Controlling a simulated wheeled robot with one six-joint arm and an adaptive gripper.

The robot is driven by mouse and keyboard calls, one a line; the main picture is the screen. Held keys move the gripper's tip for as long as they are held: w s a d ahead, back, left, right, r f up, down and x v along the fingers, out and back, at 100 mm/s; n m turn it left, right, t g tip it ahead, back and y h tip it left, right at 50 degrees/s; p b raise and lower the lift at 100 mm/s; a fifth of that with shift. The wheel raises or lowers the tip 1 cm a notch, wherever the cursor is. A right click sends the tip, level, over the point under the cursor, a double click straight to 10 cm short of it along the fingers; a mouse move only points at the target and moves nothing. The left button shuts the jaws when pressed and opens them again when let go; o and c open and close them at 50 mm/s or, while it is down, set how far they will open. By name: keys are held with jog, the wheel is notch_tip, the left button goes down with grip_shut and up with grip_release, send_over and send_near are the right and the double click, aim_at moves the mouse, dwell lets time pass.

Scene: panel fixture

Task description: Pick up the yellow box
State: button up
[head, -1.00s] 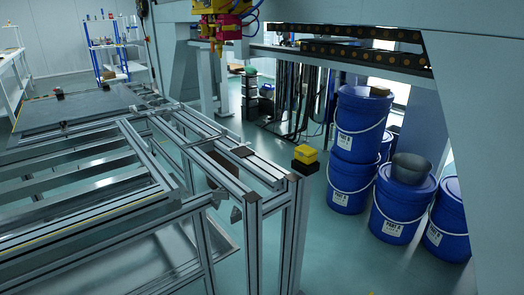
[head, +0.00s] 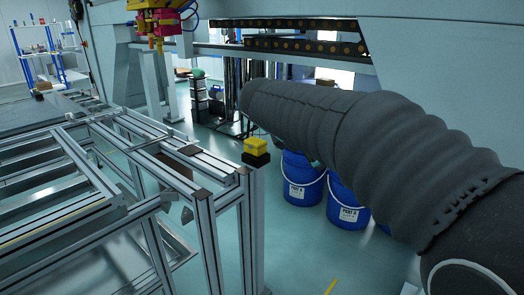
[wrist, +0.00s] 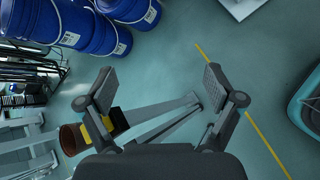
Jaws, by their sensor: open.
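The yellow box (head: 255,145) sits on a black block (head: 257,159) at the near right corner of the metal frame in the head view. In the wrist view the yellow box (wrist: 107,123) shows at lower left, partly hidden behind the left finger of my gripper (wrist: 159,86). My gripper's fingers are spread wide with nothing between them, over a view of the floor and frame bars. In the head view my dark ribbed arm reaches in from the right; its gripper cannot be made out there.
The aluminium frame (head: 205,225) fills the left and has upright posts below the box. Blue buckets (head: 301,178) stand on the floor behind my arm; they also show at upper left in the wrist view (wrist: 112,38). Open floor lies right of the frame.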

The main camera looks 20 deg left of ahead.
jog(key=w+a+f+n+t, duration=0.15)
jog(key=a+n, duration=0.25)
jog(key=a, duration=0.7)
jog(key=n+t+b, duration=0.1)
jog(key=n+t, duration=0.2)
jog(key=n, duration=0.1)
send_near(260, 142)
jog(key=shift+s+a+g, duration=0.1)
jog(key=shift+a+g, duration=0.15)
jog(key=shift+a, duration=0.75)
jog(key=shift+a+n, duration=0.25)
jog(key=shift+n, duration=0.05)
jog(key=b+x, duration=0.2)
jog(key=x, duration=1.1)
jog(key=shift+w+d, duration=0.25)
jog(key=shift+w, duration=0.05)
jog(key=shift+r, duration=0.1)
jog(key=c, duration=1.3)
